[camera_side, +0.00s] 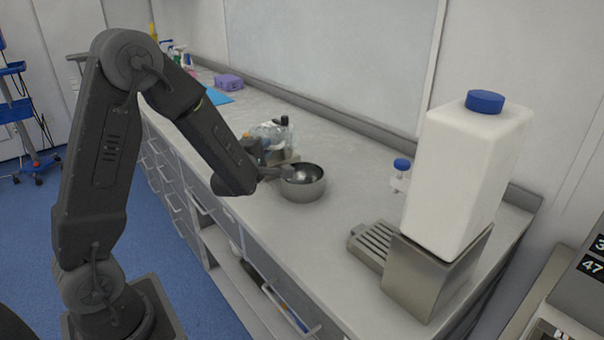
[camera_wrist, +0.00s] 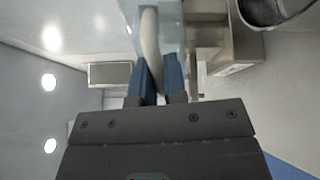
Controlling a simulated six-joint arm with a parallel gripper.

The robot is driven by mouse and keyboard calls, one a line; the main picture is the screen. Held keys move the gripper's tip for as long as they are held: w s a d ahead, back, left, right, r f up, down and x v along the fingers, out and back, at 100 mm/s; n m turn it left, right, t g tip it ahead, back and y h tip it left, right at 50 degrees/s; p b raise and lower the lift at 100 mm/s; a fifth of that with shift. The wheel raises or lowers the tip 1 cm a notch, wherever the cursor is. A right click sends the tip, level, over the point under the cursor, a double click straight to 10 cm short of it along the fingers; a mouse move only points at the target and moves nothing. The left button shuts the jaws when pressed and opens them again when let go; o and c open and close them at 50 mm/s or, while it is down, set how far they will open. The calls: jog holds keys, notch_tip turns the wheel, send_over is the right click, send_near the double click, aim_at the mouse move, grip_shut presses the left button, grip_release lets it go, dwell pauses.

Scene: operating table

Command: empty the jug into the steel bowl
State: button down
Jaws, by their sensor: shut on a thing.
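The steel bowl (camera_side: 303,188) stands on the grey counter, close to the end of my arm. In the wrist view part of it shows at the upper right (camera_wrist: 278,8). My gripper (camera_wrist: 160,82) is shut on the pale handle of the clear jug (camera_wrist: 172,30), which runs up between the blue fingers. In the side view the clear jug (camera_side: 268,133) shows behind my wrist, up and left of the bowl, partly hidden. My fingertips are hard to make out there. I cannot tell the jug's contents or its exact tilt.
A white canister with a blue cap (camera_side: 468,170) stands on a steel stand (camera_side: 430,280) at the right, with a grated tray (camera_side: 374,243) beside it. A small blue-capped bottle (camera_side: 400,174) stands behind. A purple box (camera_side: 229,82) lies farther back. The counter between bowl and tray is clear.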

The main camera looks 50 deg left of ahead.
jog(key=shift+w+d+f+m, duration=0.15)
jog(key=shift+d+f+m, duration=0.1)
jog(key=shift+m, duration=0.55)
jog(key=shift+w+d+f+m, duration=0.15)
jog(key=shift+f+m, duration=0.15)
jog(key=shift+m, duration=0.5)
jog(key=shift+w+d+f+m, duration=0.1)
jog(key=shift+d+f+m, duration=0.15)
jog(key=shift+m, duration=0.55)
dwell(0.8)
jog(key=shift+w+d+r+m+b, duration=0.3)
jog(key=shift+d+r+m, duration=0.1)
jog(key=shift+m, duration=0.55)
jog(key=shift+w+d+r+m+b, duration=0.15)
jog(key=shift+d+r+m+b, duration=0.15)
jog(key=shift+m, duration=0.65)
dwell(0.4)
jog(key=shift+w+d+r+m+b, duration=0.2)
jog(key=shift+d+m+b, duration=0.1)
jog(key=shift+m+b, duration=0.25)
jog(key=shift+w+d+r+m+b, duration=0.2)
jog(key=shift+d+m+b, duration=0.1)
jog(key=shift+m, duration=0.45)
dwell(1.2)
